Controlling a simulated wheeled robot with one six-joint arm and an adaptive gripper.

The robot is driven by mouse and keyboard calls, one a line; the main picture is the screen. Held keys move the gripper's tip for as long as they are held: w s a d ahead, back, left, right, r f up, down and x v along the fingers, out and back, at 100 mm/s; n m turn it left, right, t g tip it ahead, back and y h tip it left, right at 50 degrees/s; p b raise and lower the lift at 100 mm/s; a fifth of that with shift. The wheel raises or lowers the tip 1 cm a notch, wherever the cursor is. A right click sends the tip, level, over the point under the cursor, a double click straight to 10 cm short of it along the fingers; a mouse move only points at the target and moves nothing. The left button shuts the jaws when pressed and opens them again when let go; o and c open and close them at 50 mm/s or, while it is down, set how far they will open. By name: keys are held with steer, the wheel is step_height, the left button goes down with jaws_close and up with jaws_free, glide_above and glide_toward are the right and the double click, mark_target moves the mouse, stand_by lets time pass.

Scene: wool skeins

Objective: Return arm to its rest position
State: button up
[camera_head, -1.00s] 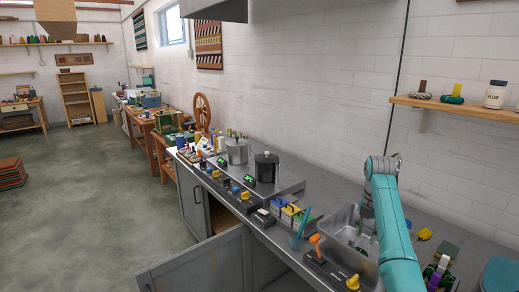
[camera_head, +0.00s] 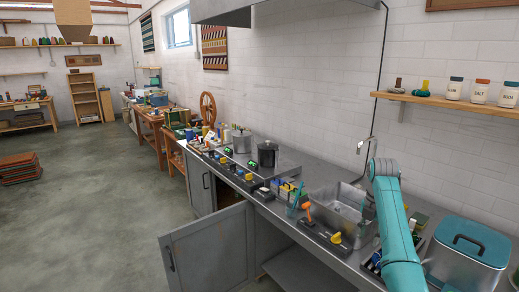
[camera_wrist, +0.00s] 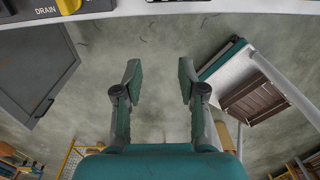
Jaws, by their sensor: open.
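My teal arm (camera_head: 397,235) rises at the right of the head view, in front of the counter and sink. Its end is not visible there. In the wrist view my gripper (camera_wrist: 160,82) is open, with two dark green finger pads well apart and nothing between them. Bare grey floor shows between and beyond the fingers. The counter edge (camera_wrist: 150,16) with a "DRAIN" label runs along the top of the wrist view, beyond the fingertips and apart from them.
An open grey cabinet door (camera_head: 212,250) juts out below the counter; a grey door panel (camera_wrist: 38,75) also shows in the wrist view. The metal sink (camera_head: 330,207) and a teal-lidded bin (camera_head: 468,255) flank my arm. The floor (camera_head: 90,225) at left is largely clear.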

steer(key=s+a+f+m+t, duration=0.2)
steer(key=s+a+f+m, duration=0.15)
steer(key=f, duration=0.95)
steer(key=s+a+f+m+t, duration=0.2)
steer(key=s+f+m, duration=0.15)
steer(key=f, duration=1.05)
steer(key=s+a+f+m+t, duration=0.25)
steer(key=s+f, duration=0.35)
steer(key=s, duration=0.3)
steer(key=s+a+f+m+t, duration=0.1)
steer(key=s+a+f+m, duration=0.2)
steer(key=s+f, duration=0.5)
steer(key=s+a+r+m+t, duration=0.25)
steer(key=s+r, duration=0.25)
steer(key=s, duration=0.8)
steer(key=s+a+r+m+t, duration=0.1)
steer(key=s+r+m, duration=0.3)
steer(key=s, duration=0.9)
steer(key=s+a+r+m+t, duration=0.1)
steer(key=s+r+m+t, duration=0.1)
steer(key=s+r, duration=0.5)
steer(key=s+r+m+t, duration=0.2)
steer(key=s+r+m, duration=0.2)
steer(key=r, duration=1)
steer(key=s, duration=0.3)
steer(key=shift+a+r+m, duration=0.25)
steer(key=shift+a+m, duration=0.05)
steer(key=shift+a, duration=0.05)
